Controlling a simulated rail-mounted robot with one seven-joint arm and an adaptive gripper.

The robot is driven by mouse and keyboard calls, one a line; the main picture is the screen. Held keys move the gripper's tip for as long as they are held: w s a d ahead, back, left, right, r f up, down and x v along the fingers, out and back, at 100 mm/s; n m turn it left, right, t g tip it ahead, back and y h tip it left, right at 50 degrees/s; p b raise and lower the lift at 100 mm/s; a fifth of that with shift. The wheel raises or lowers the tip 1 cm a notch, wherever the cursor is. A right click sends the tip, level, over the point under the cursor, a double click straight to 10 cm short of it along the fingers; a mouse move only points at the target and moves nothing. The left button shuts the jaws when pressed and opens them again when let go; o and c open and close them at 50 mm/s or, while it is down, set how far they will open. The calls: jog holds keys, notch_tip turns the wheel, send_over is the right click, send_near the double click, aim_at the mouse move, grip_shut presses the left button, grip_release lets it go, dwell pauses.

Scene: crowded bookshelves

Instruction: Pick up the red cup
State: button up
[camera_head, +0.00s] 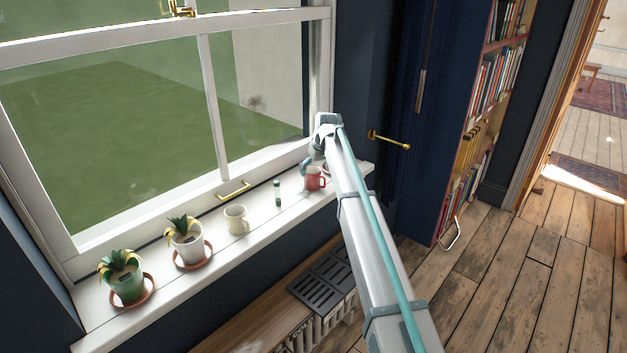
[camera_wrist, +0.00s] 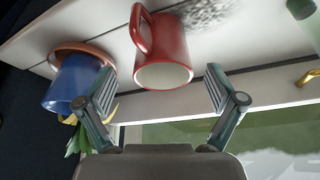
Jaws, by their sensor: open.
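The red cup (camera_head: 314,178) stands on the white window sill, close to my gripper (camera_head: 308,167), which is partly hidden by my arm in the head view. In the wrist view the red cup (camera_wrist: 162,55) is in the upper middle, with its handle to the left and its opening facing the camera. My gripper (camera_wrist: 157,90) is open in the wrist view, one finger on each side below the cup. The cup's rim lies roughly between the fingertips. I cannot tell whether either finger touches it.
In the wrist view a blue pot (camera_wrist: 75,82) on a terracotta saucer stands left of the cup. On the sill (camera_head: 262,222) are a small green bottle (camera_head: 277,193), a cream mug (camera_head: 236,219) and two potted plants (camera_head: 186,242). The window borders the sill.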

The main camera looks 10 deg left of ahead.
aim_at(313, 177)
jog(key=p+x, duration=0.2)
jog(key=x, duration=0.3)
jog(key=shift+s, duration=0.15)
jog(key=c, duration=1.4)
